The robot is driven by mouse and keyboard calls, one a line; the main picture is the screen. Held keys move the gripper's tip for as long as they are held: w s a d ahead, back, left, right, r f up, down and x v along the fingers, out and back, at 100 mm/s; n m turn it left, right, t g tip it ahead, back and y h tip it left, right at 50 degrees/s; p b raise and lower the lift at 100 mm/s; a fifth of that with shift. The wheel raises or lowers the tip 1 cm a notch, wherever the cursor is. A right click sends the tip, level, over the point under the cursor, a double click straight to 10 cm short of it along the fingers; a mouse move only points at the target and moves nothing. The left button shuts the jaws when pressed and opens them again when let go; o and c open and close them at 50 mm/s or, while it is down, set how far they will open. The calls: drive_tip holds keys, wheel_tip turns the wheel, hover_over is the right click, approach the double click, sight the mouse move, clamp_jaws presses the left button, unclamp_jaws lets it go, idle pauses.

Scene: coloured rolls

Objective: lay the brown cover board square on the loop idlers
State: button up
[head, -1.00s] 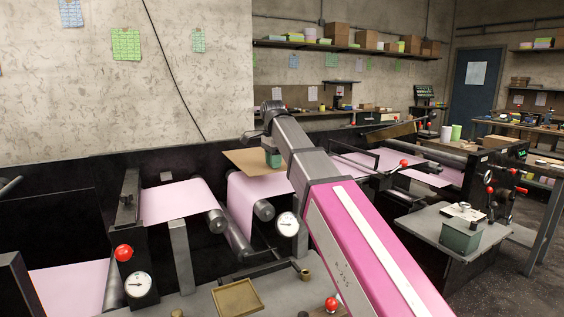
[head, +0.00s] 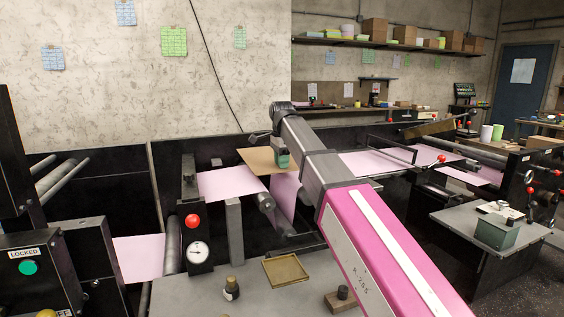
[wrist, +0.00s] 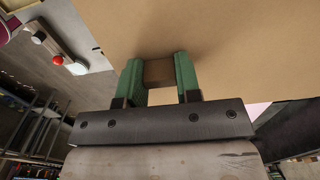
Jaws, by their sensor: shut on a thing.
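The brown cover board (head: 256,159) is in the head view at the far end of my arm, over the pink web. My gripper (head: 282,159) is at its right side, and its green fingers show there. In the wrist view my gripper (wrist: 160,77) is shut on a small brown block (wrist: 158,72) at the board's edge, and the board (wrist: 220,40) fills the upper picture. One loop idler (head: 265,201) shows below the board; my arm hides the area to its right. I cannot tell whether the board touches the idlers.
The pink web (head: 230,184) runs left of the board. A post with a red knob (head: 192,221) and gauge stands nearer. A brass tray (head: 285,270) and a dark bottle (head: 232,288) sit on the grey bench. A locked control panel (head: 28,268) is at left.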

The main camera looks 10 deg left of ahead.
drive_tip(key=shift+f, duration=0.15)
drive_tip(key=shift+f, duration=3.35)
idle(0.3)
drive_tip(key=o, duration=1)
drive_tip(key=shift+r, duration=0.1)
drive_tip(key=shift+r, duration=2.85)
drive_tip(key=shift+d, duration=0.1)
